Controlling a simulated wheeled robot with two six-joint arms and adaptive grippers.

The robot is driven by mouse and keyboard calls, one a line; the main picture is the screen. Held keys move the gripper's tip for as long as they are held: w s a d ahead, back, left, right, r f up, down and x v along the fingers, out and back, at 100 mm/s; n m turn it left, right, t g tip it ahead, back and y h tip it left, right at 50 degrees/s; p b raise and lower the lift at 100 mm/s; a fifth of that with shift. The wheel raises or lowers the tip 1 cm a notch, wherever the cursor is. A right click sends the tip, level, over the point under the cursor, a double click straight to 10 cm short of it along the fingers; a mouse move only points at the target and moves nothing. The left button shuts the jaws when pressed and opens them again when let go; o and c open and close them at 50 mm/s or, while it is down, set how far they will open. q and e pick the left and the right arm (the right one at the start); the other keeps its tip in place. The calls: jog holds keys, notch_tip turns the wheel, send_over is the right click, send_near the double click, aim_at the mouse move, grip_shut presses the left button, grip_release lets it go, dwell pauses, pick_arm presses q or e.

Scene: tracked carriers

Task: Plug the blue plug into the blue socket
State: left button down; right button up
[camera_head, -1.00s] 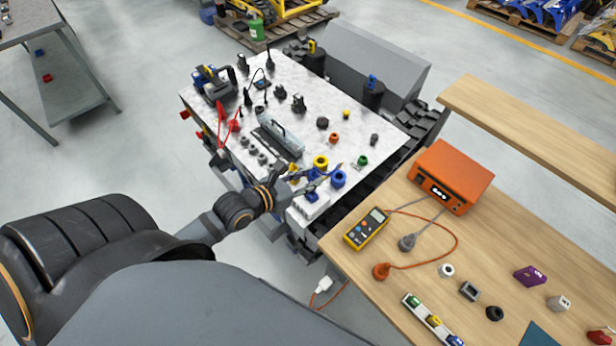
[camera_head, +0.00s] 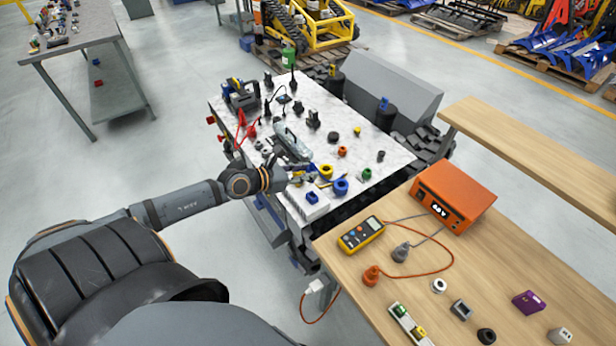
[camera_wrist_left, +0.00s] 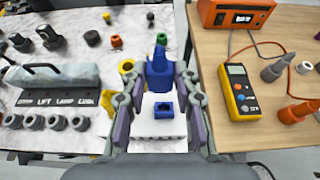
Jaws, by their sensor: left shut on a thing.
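My left gripper (camera_head: 308,176) reaches in from the left, low over the near side of the white-topped carrier. Its fingers also show in the left wrist view (camera_wrist_left: 158,82), closed on a blue piece, which I take as the blue plug (camera_wrist_left: 160,74). A square blue piece with an opening, which looks like the blue socket (camera_head: 312,198), sits on a white block (camera_head: 301,208). In the wrist view this socket (camera_wrist_left: 163,107) shows between the fingers, apart from the plug. A round blue ring (camera_head: 340,187) stands nearby. The plug's lower end is unclear. My right gripper is out of view.
Yellow (camera_head: 326,171), green (camera_head: 366,174) and orange (camera_head: 342,151) round pieces stand close by. A grey handled case (camera_head: 292,141) lies behind the gripper. A wooden bench (camera_head: 370,282) with a yellow meter (camera_head: 361,235) and an orange box (camera_head: 453,195) is at the right.

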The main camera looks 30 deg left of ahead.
pick_arm(q)
jog(key=shift+s+d+r, duration=0.1)
jog(key=shift+d+r, duration=0.2)
notch_tip(320, 180, down, 6)
jog(key=b, duration=0.5)
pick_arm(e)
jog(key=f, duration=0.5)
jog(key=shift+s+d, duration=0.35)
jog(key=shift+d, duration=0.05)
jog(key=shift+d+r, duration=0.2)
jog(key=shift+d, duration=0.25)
pick_arm(q)
jog(key=shift+p, duration=0.4)
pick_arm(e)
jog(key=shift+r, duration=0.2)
pick_arm(q)
jog(key=shift+f, duration=0.15)
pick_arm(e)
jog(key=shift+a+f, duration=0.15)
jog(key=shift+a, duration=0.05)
